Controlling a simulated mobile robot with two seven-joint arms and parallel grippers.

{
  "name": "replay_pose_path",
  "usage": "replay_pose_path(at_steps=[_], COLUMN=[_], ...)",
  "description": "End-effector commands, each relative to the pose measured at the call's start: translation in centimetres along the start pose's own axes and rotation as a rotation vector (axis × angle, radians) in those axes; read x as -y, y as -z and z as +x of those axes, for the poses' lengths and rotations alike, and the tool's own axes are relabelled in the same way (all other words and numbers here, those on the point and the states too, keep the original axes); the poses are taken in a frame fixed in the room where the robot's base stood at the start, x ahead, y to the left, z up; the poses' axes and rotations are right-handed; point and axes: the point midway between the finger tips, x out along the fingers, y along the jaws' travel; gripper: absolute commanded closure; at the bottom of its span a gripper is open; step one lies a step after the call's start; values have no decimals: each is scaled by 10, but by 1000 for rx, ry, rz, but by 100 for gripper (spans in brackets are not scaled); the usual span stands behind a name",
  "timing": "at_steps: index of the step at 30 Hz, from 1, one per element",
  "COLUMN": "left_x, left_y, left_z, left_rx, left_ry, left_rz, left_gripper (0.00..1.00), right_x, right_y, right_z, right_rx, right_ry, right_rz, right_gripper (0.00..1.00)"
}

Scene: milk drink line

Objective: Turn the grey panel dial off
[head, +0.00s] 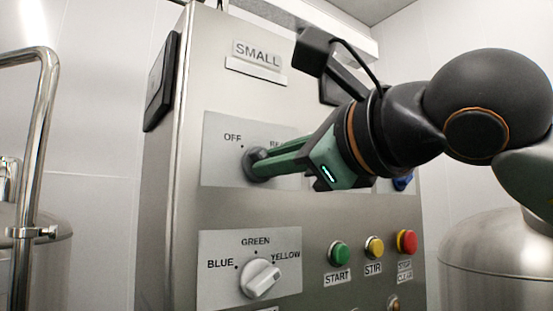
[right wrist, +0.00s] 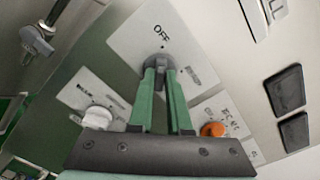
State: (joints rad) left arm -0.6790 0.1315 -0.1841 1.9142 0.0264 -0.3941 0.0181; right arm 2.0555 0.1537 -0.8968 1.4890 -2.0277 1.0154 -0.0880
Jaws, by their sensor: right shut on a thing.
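The grey panel dial (head: 248,160) sits on a light plate (head: 222,172) marked OFF at the upper left, on the steel cabinet front. A second label on the plate is partly hidden behind my right gripper (head: 260,165). That gripper reaches in from the right and is shut on the dial. In the right wrist view, the green fingers of my gripper (right wrist: 160,68) close around the dial (right wrist: 157,60), with the OFF label just above it. The fingers hide most of the dial, so I cannot tell where it points. My left gripper is not in view.
Below is a white dial (head: 260,279) marked BLUE, GREEN and YELLOW. Right of it are a green START button (head: 339,253), a yellow STIR button (head: 374,247) and a red button (head: 406,242). A metal pipe (head: 40,150) stands at the left, and a steel tank (head: 495,260) at the right.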

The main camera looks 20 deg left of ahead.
Motion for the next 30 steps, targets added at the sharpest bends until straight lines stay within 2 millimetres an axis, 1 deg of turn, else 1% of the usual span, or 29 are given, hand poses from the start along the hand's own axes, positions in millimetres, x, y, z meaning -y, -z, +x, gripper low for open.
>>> replay_pose_path(at_steps=[7, 8, 15, 24, 26, 29, 30], left_x=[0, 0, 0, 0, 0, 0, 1], left_y=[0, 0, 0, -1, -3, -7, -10], left_z=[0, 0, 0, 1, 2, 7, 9], left_rx=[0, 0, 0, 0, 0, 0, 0], left_ry=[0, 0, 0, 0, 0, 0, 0], left_rz=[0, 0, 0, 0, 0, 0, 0], left_gripper=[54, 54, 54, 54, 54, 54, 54], right_x=[0, 0, 0, 0, 0, -1, -2], right_y=[-1, -1, 0, 0, 0, 2, 2], right_z=[0, 0, 0, -2, -7, -22, -30], right_rx=[1, 1, 1, 1, 2, 2, 3], right_ry=[2, 2, 1, 1, 2, 4, 4], right_rz=[-5, -5, -3, -2, -2, -3, -4], right_gripper=[100, 82, 55, 54, 54, 54, 54])
